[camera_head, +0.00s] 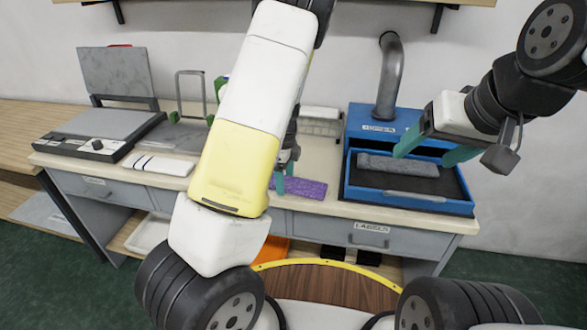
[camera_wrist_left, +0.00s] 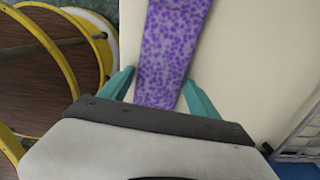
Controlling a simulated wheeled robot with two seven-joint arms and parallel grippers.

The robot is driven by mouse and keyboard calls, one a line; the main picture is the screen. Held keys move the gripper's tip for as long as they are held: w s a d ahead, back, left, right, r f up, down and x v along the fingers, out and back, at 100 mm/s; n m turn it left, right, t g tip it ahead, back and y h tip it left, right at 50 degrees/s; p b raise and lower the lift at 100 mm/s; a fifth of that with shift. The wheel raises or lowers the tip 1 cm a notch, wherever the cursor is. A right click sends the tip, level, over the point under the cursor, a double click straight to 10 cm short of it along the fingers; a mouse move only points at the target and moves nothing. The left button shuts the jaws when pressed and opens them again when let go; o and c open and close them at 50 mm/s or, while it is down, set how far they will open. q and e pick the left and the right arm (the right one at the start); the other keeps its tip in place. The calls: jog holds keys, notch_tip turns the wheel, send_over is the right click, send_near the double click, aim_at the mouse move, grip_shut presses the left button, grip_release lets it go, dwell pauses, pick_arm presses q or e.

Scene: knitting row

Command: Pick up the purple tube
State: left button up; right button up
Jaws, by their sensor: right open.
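The purple speckled tube (camera_head: 304,188) lies flat on the pale table near its front edge, partly hidden by my left gripper. In the left wrist view the tube (camera_wrist_left: 170,55) runs from the top edge down between the fingers. My left gripper (camera_head: 285,168) is at the tube's left end; its two teal fingers (camera_wrist_left: 159,84) stand apart, one on each side of the tube. Whether they touch it is hard to tell. My right gripper (camera_head: 428,148) is open and empty, above the blue tray on the right.
A blue tray (camera_head: 412,200) with a dark grey bed holds a grey textured slab (camera_head: 394,165); a blue box with a grey pipe (camera_head: 389,75) stands behind it. A scale-like device (camera_head: 97,140) and white blocks (camera_head: 160,164) lie at left. A yellow-rimmed round wooden surface (camera_head: 325,285) is in front.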

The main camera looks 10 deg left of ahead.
pick_arm(q)
jog(key=c, duration=0.9)
jog(key=shift+r, duration=0.1)
